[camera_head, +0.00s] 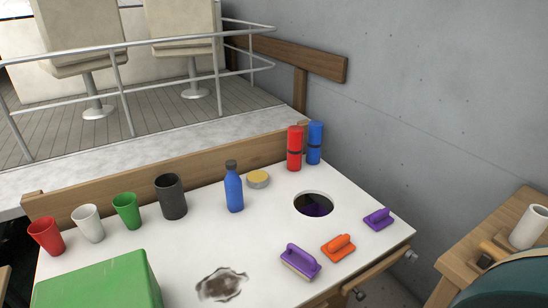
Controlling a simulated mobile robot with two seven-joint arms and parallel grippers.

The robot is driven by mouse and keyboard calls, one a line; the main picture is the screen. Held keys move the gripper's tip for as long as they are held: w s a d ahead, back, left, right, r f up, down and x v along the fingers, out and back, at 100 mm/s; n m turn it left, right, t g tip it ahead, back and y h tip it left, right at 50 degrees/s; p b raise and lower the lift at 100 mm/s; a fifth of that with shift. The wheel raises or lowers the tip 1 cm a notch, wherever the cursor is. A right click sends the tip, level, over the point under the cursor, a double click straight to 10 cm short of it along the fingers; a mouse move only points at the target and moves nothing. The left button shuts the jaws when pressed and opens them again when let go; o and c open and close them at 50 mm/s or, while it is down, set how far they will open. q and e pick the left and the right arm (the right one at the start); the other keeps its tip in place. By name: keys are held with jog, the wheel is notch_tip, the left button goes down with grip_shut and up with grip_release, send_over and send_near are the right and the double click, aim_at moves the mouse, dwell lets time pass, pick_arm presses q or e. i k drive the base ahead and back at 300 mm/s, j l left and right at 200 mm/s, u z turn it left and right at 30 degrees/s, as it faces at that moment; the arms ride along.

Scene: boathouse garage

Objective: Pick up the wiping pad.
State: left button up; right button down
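Three block-shaped tools with top handles lie on the right front part of the white worktop. A purple pad (301,261) with a pale underside is nearest the front. An orange one (338,248) lies just behind it to the right. A smaller purple one (378,219) lies near the right edge. I cannot tell for sure which of them is the wiping pad. Neither of my grippers is in view.
The white worktop (190,248) has a round hole (313,204). A green box (100,285) fills its left front. Several cups, a blue bottle (234,190), a yellow-topped tin (258,179), and red (295,148) and blue (315,143) cylinders stand along the back. A wooden table (500,222) is at right.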

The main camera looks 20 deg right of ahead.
aim_at(338, 248)
jog(key=z, duration=1.35)
